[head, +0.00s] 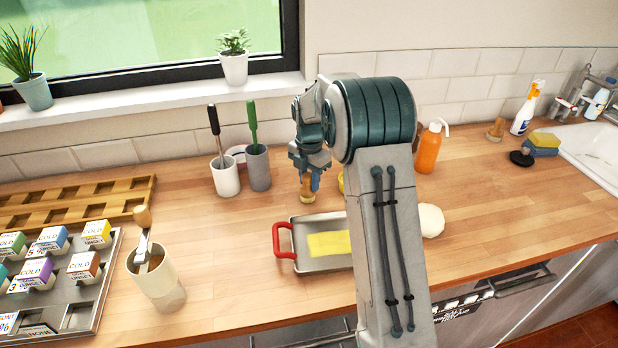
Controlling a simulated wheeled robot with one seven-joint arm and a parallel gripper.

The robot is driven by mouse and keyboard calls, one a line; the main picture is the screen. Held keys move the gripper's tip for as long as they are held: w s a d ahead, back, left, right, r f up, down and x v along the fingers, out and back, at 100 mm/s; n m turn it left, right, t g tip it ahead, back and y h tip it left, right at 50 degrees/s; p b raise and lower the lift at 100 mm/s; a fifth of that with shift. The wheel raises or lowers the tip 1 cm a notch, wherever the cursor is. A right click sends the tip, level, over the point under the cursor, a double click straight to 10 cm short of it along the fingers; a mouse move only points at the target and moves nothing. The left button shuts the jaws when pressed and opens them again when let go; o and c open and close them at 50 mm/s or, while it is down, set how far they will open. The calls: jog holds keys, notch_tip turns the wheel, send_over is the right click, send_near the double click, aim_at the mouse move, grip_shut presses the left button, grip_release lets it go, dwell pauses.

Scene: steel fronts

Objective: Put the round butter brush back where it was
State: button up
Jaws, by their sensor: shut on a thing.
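My gripper (310,178) points down over the counter, behind the baking tray. It is shut on a small tan wooden-looking piece, which I take to be the round butter brush (307,192). The brush is upright, its lower end close to the wood; I cannot tell whether it touches. The metal tray (290,243) has a red handle and a yellow patch (328,243) on its floor. My arm hides the tray's right part.
A white cup (226,178) and a grey cup (259,170) hold handled tools left of my gripper. A cream container (160,285) stands front left. An orange bottle (428,150) and a white round thing (431,220) are right of my arm.

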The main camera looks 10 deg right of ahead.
jog(key=shift+f, duration=0.2)
jog(key=o, duration=1)
jog(key=shift+c, duration=0.2)
jog(key=shift+r, duration=0.1)
notch_tip(320, 180, up, 12)
jog(key=shift+f+b, duration=0.1)
jog(key=shift+b, duration=0.2)
jog(key=s+r+m, duration=0.4)
jog(key=s+m, duration=0.3)
jog(key=s, duration=0.2)
jog(key=s+f+m+t, duration=0.1)
jog(key=s+f+m, duration=0.1)
jog(key=s+m, duration=0.7)
jog(key=s+f+m+t, duration=0.2)
jog(key=s+m, duration=0.7)
jog(key=s, duration=0.6)
jog(key=shift+s+a+f, duration=0.25)
jog(key=shift+a+f, duration=0.1)
jog(key=shift+f, duration=0.45)
